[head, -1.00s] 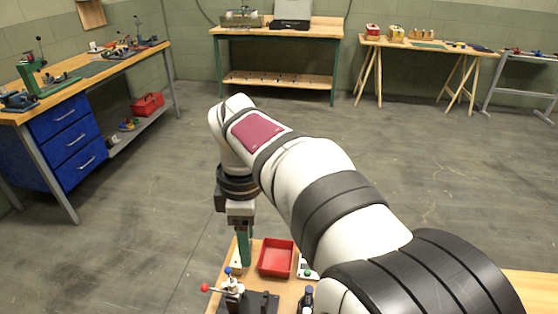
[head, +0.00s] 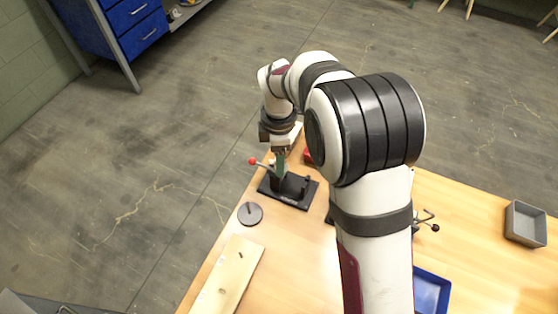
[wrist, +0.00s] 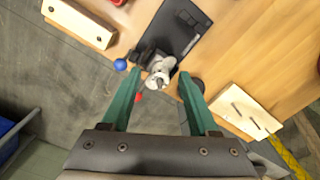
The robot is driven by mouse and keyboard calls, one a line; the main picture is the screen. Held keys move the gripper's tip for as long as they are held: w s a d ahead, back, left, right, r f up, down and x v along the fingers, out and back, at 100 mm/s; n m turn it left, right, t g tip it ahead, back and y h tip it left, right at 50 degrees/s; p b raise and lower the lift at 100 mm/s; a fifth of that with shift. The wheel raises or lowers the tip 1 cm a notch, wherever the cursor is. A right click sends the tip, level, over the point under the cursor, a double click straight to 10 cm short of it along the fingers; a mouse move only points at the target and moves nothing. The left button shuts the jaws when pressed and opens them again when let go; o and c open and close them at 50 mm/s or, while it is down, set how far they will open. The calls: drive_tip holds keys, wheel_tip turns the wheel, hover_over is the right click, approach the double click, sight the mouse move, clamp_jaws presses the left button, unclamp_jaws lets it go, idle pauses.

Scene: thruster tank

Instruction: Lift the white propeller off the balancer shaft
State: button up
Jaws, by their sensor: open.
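My gripper (head: 281,165) points down over the black base plate (head: 302,193) near the table's left edge. In the wrist view its two green fingers (wrist: 160,74) are spread apart, with nothing held. Between and beyond the fingertips is a light grey, lobed part (wrist: 160,67) on a fixture, with a red knob (wrist: 138,97) and a blue knob (wrist: 120,65) beside it. I cannot tell whether this part is the white propeller. The balancer shaft cannot be made out for certain. In the head view my gripper and arm hide part of the fixture.
A grey disc with an upright pin (head: 249,213) and a pale board (head: 228,280) lie in front of the base plate. A red tray (head: 308,157) is mostly hidden behind my arm. A blue tray (head: 432,290) and grey bin (head: 525,223) stand to the right.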

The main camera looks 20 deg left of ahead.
clamp_jaws()
drive_tip(key=shift+r, duration=0.15)
wheel_tip(320, 180, up, 10)
drive_tip(key=shift+f, duration=0.1)
idle(0.4)
